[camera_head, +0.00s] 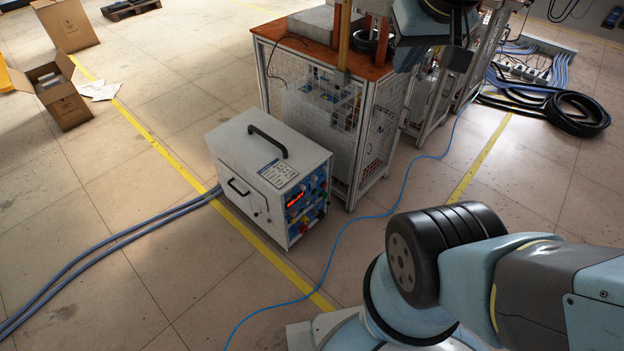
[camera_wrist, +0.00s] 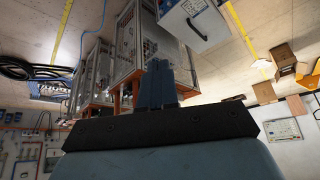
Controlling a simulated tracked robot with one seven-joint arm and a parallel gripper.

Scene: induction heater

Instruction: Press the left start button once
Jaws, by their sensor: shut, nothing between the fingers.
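The white heater box (camera_head: 260,165) stands on the floor left of the wire-mesh bench, with a black handle on top. Its front panel (camera_head: 308,205) carries a red lit display and several small coloured knobs or buttons. They are too small to tell which is the left start button. In the wrist view, which is upside down, the white heater box (camera_wrist: 190,20) is at the top, beyond the fingers. My gripper (camera_wrist: 158,68) is shut and empty, its blue fingers together and apart from the box. In the head view my arm's end is at the top, above the bench, with the fingertips not clearly seen.
The mesh bench (camera_head: 300,85) with an orange top stands close behind and right of the box. A thin blue cable (camera_head: 374,216) crosses the floor in front. Thick hoses (camera_head: 110,245) run left. Cartons (camera_head: 60,95) lie far left. The floor before the panel is otherwise clear.

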